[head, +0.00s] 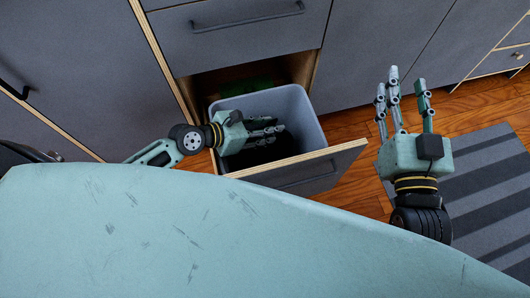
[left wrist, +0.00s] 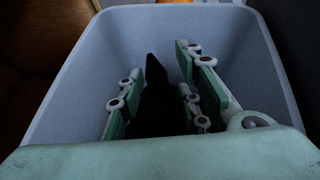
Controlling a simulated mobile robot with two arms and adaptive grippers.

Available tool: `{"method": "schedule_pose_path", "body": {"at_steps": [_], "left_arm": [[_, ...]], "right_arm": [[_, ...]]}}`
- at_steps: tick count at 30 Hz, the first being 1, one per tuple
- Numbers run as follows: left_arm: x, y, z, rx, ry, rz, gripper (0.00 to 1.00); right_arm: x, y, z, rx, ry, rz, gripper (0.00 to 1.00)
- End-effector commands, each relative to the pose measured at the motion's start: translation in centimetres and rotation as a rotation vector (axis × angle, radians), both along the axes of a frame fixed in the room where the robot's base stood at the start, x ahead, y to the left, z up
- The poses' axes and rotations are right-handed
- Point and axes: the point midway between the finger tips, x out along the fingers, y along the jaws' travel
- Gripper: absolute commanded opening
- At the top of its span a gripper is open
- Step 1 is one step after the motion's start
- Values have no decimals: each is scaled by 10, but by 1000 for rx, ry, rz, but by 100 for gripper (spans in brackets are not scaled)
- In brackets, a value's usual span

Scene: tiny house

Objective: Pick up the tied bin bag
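The black bin bag (left wrist: 156,88) stands inside a grey bin (left wrist: 75,85), its pointed top up between the fingers of my left gripper (left wrist: 160,100). The fingers are spread on both sides of it. I cannot tell whether they touch it. In the head view my left gripper (head: 268,134) reaches into the bin (head: 300,110) from the left, and the bag is mostly a dark area (head: 243,159) below it. My right gripper (head: 405,102) is open and empty, fingers upward, right of the bin.
The bin sits in a pulled-out drawer with a grey front (head: 310,172) and wooden edges. Grey cabinets (head: 245,38) stand behind. A striped rug (head: 487,190) lies on the wooden floor (head: 350,128) at right.

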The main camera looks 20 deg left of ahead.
Motion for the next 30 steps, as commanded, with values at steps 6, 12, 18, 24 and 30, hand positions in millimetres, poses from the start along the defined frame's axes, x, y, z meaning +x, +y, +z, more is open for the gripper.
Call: {"method": "schedule_pose_path", "body": {"at_steps": [6, 12, 18, 24, 30], "left_arm": [[0, 0, 0, 0, 0, 0, 10], [0, 1, 0, 1, -1, 0, 0], [0, 1, 0, 2, -2, 0, 0], [0, 1, 0, 3, -2, 0, 0], [2, 1, 4, -1, -10, 2, 0]], "right_arm": [[0, 0, 0, 0, 0, 0, 40], [0, 0, 0, 0, 0, 0, 40], [0, 0, 0, 0, 0, 0, 40], [0, 0, 0, 0, 1, 0, 40], [0, 0, 0, 0, 2, -1, 40]]}}
